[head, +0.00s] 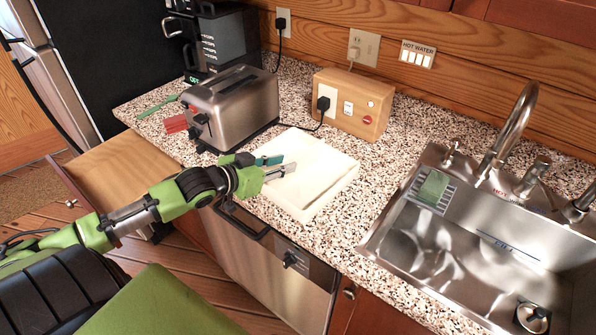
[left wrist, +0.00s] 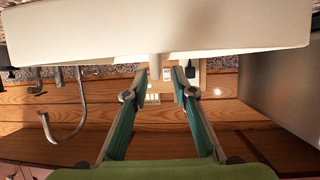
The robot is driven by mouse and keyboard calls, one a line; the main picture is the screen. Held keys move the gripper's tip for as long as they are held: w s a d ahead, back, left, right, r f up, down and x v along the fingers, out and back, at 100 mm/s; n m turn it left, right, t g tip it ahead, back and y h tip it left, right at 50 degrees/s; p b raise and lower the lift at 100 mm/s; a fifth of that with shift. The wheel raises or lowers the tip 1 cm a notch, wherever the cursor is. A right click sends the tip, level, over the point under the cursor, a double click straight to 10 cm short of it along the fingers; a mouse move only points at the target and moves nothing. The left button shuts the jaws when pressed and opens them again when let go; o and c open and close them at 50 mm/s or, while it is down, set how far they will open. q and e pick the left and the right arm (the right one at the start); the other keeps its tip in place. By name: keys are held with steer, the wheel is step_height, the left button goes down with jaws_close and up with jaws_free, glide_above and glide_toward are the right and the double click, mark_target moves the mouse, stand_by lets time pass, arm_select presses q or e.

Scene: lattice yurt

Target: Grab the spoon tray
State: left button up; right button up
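The only tray-like thing in view is a white rectangular tray (head: 325,172) on the speckled counter, between the toaster and the sink. I see no spoon in it. My left gripper (head: 288,168) is at the tray's left end in the head view, and its two fingers are apart. In the left wrist view the tray's pale side (left wrist: 150,30) fills the top. The fingers of my left gripper (left wrist: 160,75) point toward it, with a narrow pale piece showing between the tips. Whether they touch it I cannot tell. My right gripper is not in view.
A steel toaster (head: 235,108) stands behind and left of the tray, with its cord running to a wooden outlet box (head: 353,103). A sink (head: 470,245) is at the right. A wooden drawer (head: 135,165) stands open at the left. The counter right of the tray is clear.

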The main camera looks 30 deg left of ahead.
mark_target(296, 158)
arm_select(q)
steer(key=shift+w+d+f, duration=0.1)
steer(key=shift+w+f, duration=0.1)
steer(key=shift+w, duration=0.4)
steer(key=shift+w+d, duration=0.1)
steer(key=shift+w, duration=0.3)
steer(key=x, duration=0.1)
steer(key=p+x, duration=0.1)
steer(key=x, duration=0.1)
steer(key=shift+w+d+r, duration=0.15)
steer(key=shift+w+r, duration=0.05)
steer(key=shift+w, duration=0.2)
steer(key=shift+w+d+f, duration=0.1)
steer(key=shift+w+f, duration=0.15)
steer(key=shift+w, duration=0.1)
jaws_close()
